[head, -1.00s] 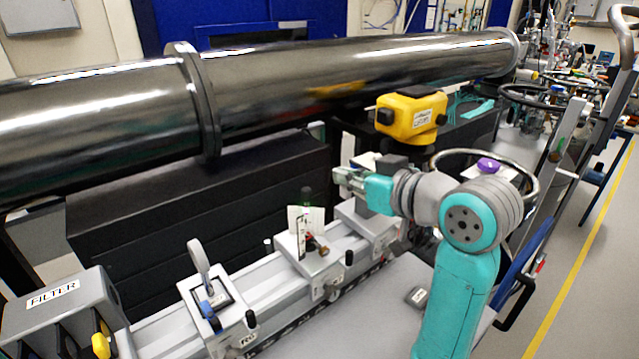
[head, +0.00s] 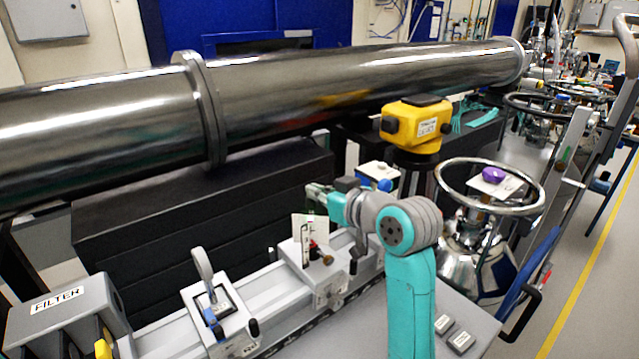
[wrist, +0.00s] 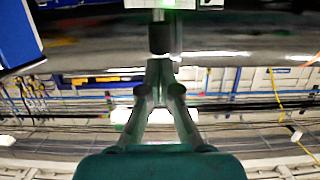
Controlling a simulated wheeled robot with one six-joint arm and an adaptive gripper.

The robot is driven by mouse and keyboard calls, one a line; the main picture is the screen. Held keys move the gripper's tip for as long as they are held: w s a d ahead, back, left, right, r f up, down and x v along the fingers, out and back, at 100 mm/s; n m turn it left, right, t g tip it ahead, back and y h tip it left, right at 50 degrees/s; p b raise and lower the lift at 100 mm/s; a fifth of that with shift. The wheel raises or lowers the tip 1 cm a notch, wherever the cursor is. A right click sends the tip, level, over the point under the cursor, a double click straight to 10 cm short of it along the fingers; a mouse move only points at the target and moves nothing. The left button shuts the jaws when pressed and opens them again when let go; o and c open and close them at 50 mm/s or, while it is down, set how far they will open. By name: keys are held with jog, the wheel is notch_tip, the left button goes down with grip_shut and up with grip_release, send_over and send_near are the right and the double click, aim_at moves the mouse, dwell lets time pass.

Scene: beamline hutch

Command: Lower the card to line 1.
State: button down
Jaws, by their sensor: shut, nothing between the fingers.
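The white card (head: 308,229) stands upright on a carriage of the grey rail in the head view, beside a thin dark post with a scale. Its line marks are too small to read. My gripper (head: 313,197) is just above the card, near the top of the post, and partly hides that spot. In the wrist view my gripper (wrist: 159,66) has its fingertips together, with a black knob (wrist: 159,38) right in front of them. Whether they touch it I cannot tell. A white and green edge (wrist: 150,3) shows at the top of that view.
A yellow instrument (head: 416,124) stands behind my arm. The large steel pipe (head: 340,85) runs behind the rail.

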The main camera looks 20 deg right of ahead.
aim_at(314, 208)
jog(key=shift+f, duration=0.15)
jog(key=shift+f, duration=1.95)
